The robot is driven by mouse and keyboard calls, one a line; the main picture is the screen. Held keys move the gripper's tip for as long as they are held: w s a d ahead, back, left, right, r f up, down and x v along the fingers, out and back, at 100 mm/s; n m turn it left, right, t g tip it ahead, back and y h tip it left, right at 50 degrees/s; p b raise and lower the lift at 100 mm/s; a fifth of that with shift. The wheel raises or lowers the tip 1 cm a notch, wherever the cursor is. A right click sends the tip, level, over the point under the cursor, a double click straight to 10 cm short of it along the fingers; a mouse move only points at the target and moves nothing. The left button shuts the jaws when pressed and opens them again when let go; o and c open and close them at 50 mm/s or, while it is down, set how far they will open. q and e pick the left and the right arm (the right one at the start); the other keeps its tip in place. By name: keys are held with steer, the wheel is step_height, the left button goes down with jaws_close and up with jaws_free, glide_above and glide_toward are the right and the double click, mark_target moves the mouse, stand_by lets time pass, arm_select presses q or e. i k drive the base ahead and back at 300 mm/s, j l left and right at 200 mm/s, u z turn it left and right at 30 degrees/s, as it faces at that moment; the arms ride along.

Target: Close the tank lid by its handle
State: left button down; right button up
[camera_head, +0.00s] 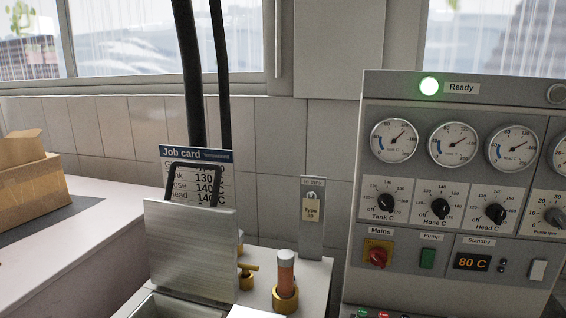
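The tank lid (190,252) is a flat grey metal plate standing open, nearly upright, at the lower middle. A black loop handle (193,164) rises behind its top edge, in front of the job card; how it joins the lid is hidden. Below the lid, part of the open tank (178,306) shows at the bottom edge of the view. Its inside is mostly cut off. Neither of my grippers is in view.
Two dark hoses (189,70) hang above. A control panel (455,185) fills the right; a cardboard box (30,200) sits left.

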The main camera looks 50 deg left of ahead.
mark_target(192, 248)
steer(key=u, duration=2.1)
steer(key=j+z, duration=0.3)
steer(key=j, duration=0.4)
steer(key=j+z, duration=0.35)
steer(key=j, duration=0.3)
